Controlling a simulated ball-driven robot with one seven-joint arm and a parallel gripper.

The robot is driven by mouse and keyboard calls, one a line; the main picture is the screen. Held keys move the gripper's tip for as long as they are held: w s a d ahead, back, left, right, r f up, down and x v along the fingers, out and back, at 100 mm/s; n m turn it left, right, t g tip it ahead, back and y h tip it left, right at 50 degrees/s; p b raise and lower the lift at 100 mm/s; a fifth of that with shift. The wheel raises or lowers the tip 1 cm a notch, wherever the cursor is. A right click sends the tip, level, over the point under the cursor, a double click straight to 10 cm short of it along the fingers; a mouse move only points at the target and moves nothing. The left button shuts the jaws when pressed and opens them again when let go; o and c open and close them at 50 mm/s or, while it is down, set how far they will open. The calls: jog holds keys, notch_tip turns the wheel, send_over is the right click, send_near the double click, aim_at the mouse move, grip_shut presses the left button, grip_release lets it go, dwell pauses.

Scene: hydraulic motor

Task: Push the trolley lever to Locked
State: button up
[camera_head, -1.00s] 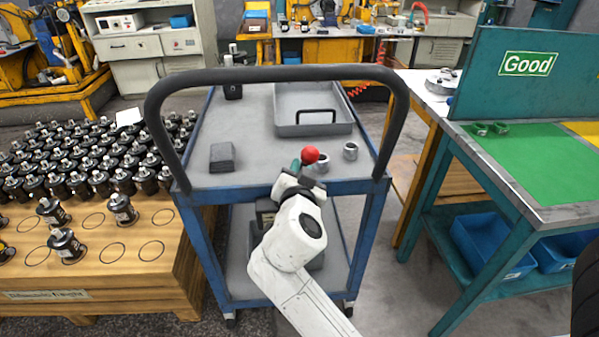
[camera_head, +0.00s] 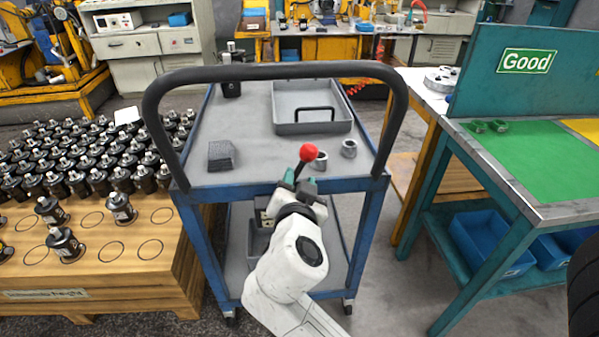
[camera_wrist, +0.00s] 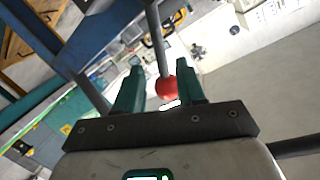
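The trolley (camera_head: 190,219) has a blue frame, a grey top and a black push handle (camera_head: 274,74). Its lever has a red ball knob (camera_head: 308,152) on a dark rod, at the trolley's near edge. My gripper (camera_head: 301,184) is at that near edge, just below the knob in the head view. In the wrist view my gripper (camera_wrist: 158,90) has its two green fingers apart, with the red knob (camera_wrist: 168,86) between them and the grey rod (camera_wrist: 153,40) running up from it. I cannot tell whether the fingers touch the knob. The lever's base is hidden.
On the trolley top are a grey tray (camera_head: 315,129), a dark block stack (camera_head: 221,155) and metal rings (camera_head: 349,148). A wooden stand (camera_head: 120,268) with many black motors is left. A teal table with a green mat (camera_head: 525,160) and a "Good" sign is right.

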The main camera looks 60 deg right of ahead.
jog(key=v, duration=0.5)
jog(key=shift+f, duration=0.15)
dwell(0.4)
jog(key=s+a+f+n+g+y, duration=0.1)
jog(key=s+f+n+g+y, duration=0.2)
jog(key=f, duration=0.6)
jog(key=s+a+f+n+g+y, duration=0.1)
jog(key=s+f+n+y, duration=0.25)
jog(key=f+n, duration=0.35)
jog(key=s+a+f+n+g+y, duration=0.3)
jog(key=s+a+f+n+y, duration=0.45)
jog(key=s+f, duration=0.2)
notch_tip(320, 180, up, 13)
jog(key=w+p, duration=0.1)
jog(key=p, duration=1.3)
jog(key=shift+a+m, duration=0.15)
jog(key=shift+m, duration=0.2)
jog(key=shift+w+r, duration=0.1)
jog(key=shift+w, duration=0.05)
